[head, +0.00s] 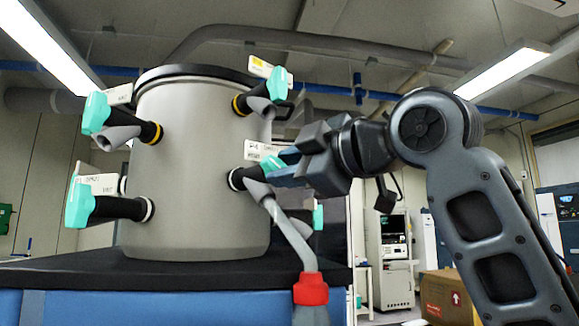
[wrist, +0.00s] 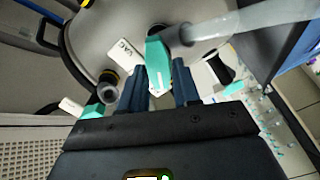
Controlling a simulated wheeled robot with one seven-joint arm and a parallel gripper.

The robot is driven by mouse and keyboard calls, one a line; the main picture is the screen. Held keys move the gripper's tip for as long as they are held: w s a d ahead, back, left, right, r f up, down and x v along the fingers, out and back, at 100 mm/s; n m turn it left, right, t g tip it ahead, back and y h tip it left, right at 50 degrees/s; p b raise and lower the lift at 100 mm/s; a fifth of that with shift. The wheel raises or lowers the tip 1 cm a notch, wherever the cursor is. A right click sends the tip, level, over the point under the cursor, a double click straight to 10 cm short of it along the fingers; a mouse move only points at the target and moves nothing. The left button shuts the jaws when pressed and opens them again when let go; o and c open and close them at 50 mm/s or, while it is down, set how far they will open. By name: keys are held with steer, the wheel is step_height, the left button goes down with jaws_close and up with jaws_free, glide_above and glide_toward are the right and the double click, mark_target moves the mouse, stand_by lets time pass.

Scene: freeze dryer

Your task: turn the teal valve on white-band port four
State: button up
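The white-band port labelled P4 (head: 236,179) is on the lower right of the grey drum's front. Its teal valve handle (head: 272,164) is partly hidden by my gripper (head: 284,170), which reaches in from the right. In the wrist view the teal handle (wrist: 158,62) lies between the two blue fingers of my gripper (wrist: 160,82). The fingers are apart, one on each side of the handle, with a slim gap visible at the right finger. Firm contact does not show. The label (head: 257,151) sits just above the port.
A grey tube runs down from port four to a flask with a red collar (head: 311,289). Other teal valves sit on the upper left (head: 96,112), upper right (head: 277,83) and lower left (head: 78,204) ports. The drum (head: 190,225) stands on a black top (head: 90,274).

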steer(key=shift+o, duration=1.2)
steer(key=shift+d, duration=0.1)
steer(key=b+v, duration=0.1)
steer(key=v, duration=0.6)
steer(key=shift+s+d, duration=0.25)
